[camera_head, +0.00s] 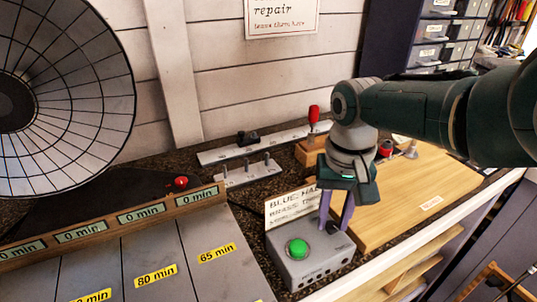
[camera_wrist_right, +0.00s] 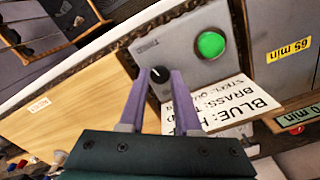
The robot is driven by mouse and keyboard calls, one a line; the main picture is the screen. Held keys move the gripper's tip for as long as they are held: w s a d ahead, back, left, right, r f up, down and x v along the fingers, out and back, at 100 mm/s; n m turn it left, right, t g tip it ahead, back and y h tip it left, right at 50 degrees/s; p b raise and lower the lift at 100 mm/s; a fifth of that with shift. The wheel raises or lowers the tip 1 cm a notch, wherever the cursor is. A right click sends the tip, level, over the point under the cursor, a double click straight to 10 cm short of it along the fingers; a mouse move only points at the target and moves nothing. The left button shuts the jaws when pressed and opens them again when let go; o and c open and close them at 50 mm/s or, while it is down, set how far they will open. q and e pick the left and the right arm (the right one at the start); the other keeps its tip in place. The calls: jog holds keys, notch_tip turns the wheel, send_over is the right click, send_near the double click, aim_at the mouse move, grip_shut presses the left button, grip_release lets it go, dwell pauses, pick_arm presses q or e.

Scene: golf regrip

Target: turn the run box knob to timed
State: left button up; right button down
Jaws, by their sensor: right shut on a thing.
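The run box is a grey box (camera_head: 322,262) on the counter, with a large green button (camera_head: 297,248) on its top. My right gripper (camera_head: 338,226) reaches down to the box's right rear part, its purple fingers shut on the small black knob. In the right wrist view the knob (camera_wrist_right: 159,74) sits between the two fingertips, with the green button (camera_wrist_right: 211,44) to its right. My left gripper is not in view.
A printed card (camera_head: 290,206) stands behind the box. Bins with yellow minute labels (camera_head: 216,254) lie to the left. A wooden board (camera_head: 405,200) is close on the right. A red-handled tool (camera_head: 314,116) and a pegged rack (camera_head: 248,171) stand behind.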

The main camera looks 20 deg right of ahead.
aim_at(332, 225)
jog(key=shift+m, duration=1.2)
jog(key=c, duration=0.6)
grip_release()
jog(key=shift+c, duration=0.2)
notch_tip(332, 225, up, 10)
jog(key=p, duration=0.7)
jog(key=shift+f, duration=0.1)
